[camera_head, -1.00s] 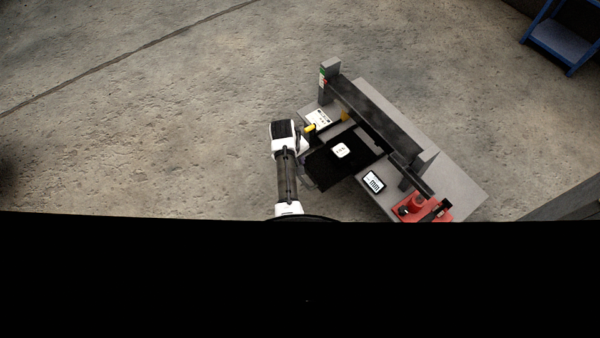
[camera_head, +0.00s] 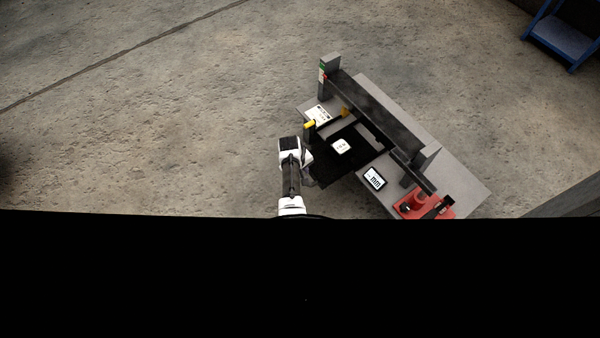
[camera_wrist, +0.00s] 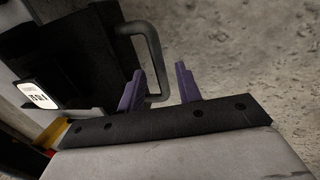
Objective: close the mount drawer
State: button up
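The mount drawer (camera_head: 331,168) is a black tray sticking out of the grey bench fixture toward my arm in the head view. A white label plate (camera_head: 341,146) lies on it. In the wrist view the drawer (camera_wrist: 82,50) is at upper left, with a grey U-shaped handle (camera_wrist: 155,50) on its front. My gripper (camera_wrist: 160,88) has two purple fingers standing apart. The left finger overlaps the lower end of the handle in the picture; I cannot tell whether they touch. In the head view my wrist, beside the drawer front, hides most of the fingers.
The grey bench (camera_head: 460,180) carries a long dark beam (camera_head: 380,113), a red device (camera_head: 414,204) and a small display (camera_head: 375,178). A yellow part (camera_head: 310,124) sits near the drawer's left side. Open concrete floor lies left. A blue step (camera_head: 560,38) stands far right.

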jog(key=shift+c, duration=0.4)
grip_shut()
jog(key=w+d+b, duration=0.2)
jog(key=d, duration=0.1)
jog(key=w+d+b, duration=0.3)
jog(key=d, duration=0.1)
jog(key=w+d+b, duration=0.3)
jog(key=d, duration=0.1)
jog(key=shift+w+d+f, duration=0.15)
jog(key=shift+d, duration=0.1)
jog(key=shift+w+d+b, duration=0.35)
jog(key=shift+d, duration=0.1)
jog(key=shift+w+d+r, duration=0.1)
jog(key=shift+d+r, duration=0.05)
jog(key=shift+r, duration=0.1)
jog(key=shift+o, duration=0.2)
grip_release()
jog(key=shift+d, duration=0.1)
jog(key=shift+o, duration=0.2)
